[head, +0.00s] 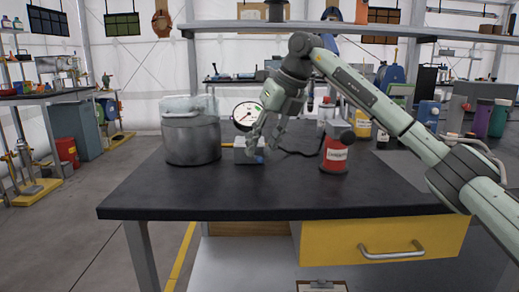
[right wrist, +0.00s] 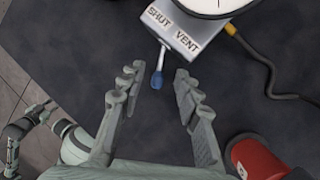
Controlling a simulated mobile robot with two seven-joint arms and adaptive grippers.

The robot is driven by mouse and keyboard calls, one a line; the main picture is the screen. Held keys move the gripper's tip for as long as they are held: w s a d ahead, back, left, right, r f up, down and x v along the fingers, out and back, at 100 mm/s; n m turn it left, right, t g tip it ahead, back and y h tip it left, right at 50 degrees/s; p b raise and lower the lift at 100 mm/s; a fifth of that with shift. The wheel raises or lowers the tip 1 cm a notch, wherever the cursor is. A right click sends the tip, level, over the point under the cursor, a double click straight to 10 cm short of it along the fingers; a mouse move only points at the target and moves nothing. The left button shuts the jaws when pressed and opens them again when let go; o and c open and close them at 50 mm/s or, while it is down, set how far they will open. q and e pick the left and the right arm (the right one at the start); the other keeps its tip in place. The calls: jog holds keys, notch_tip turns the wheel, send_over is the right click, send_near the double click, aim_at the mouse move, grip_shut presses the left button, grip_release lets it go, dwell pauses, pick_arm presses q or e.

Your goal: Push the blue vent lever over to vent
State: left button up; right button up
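The grey vent box (head: 243,156) stands on the dark bench under a round gauge (head: 247,114). In the right wrist view the box (right wrist: 188,30) carries the labels SHUT and VENT. Its lever has a blue tip (right wrist: 157,80), which also shows in the head view (head: 259,160). The lever points toward my right gripper, nearer the SHUT side. My right gripper (right wrist: 160,84) is open, its fingers on either side of the blue tip; the tip is nearer the left finger, with no clear contact.
A large metal pot (head: 190,135) stands left of the box. A red canister (head: 335,152) stands to its right and also shows in the right wrist view (right wrist: 255,158). A dark cable (right wrist: 270,75) runs from the box's right side. The bench front (head: 215,200) is clear.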

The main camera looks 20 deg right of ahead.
jog(key=shift+w+a+f, duration=0.2)
jog(key=shift+f, duration=0.35)
grip_shut()
pick_arm(q)
jog(key=shift+w, duration=0.1)
jog(key=shift+r, duration=0.2)
pick_arm(e)
jog(key=shift+r, duration=0.1)
jog(key=shift+w+d+n+p, duration=0.2)
jog(key=shift+n+p, duration=0.4)
jog(key=shift+p, duration=0.25)
pick_arm(q)
jog(key=x, duration=0.4)
jog(key=shift+s+d+f, duration=0.2)
jog(key=shift+d, duration=0.1)
pick_arm(e)
grip_release()
pick_arm(q)
jog(key=shift+f, duration=0.1)
